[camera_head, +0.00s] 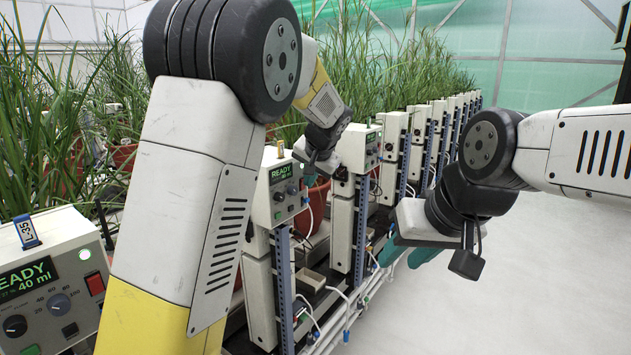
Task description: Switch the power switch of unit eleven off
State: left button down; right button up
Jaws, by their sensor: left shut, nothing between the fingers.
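The nearest control unit (45,275) is a pale box at the lower left; its screen reads READY 40 ml. It has a red rocker switch (95,283), a lit round button and a blue tag whose text seems to be L-35. A second control unit (277,190), also reading READY 40 ml, stands on a post further along. I cannot read which unit is number eleven. My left gripper (309,178) is shut and empty beside the second unit's right edge; its fingertips are mostly hidden. My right gripper (408,252) has teal fingers apart, empty, over the aisle side.
More control units (361,148) on posts recede along the row to the back. Tall grass plants (45,125) in reddish pots stand behind them. White pipes and cables (345,305) run low along the row. The pale floor (520,290) at right is clear.

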pick_arm(q)
jog(key=shift+w+a+r, duration=0.15)
jog(key=shift+w+a, duration=0.05)
jog(key=shift+a, duration=0.05)
dwell(0.3)
jog(key=shift+r, duration=0.1)
jog(key=shift+a+r, duration=0.1)
jog(key=shift+r, duration=0.6)
jog(key=shift+d, duration=0.2)
pick_arm(e)
jog(key=shift+d, duration=0.1)
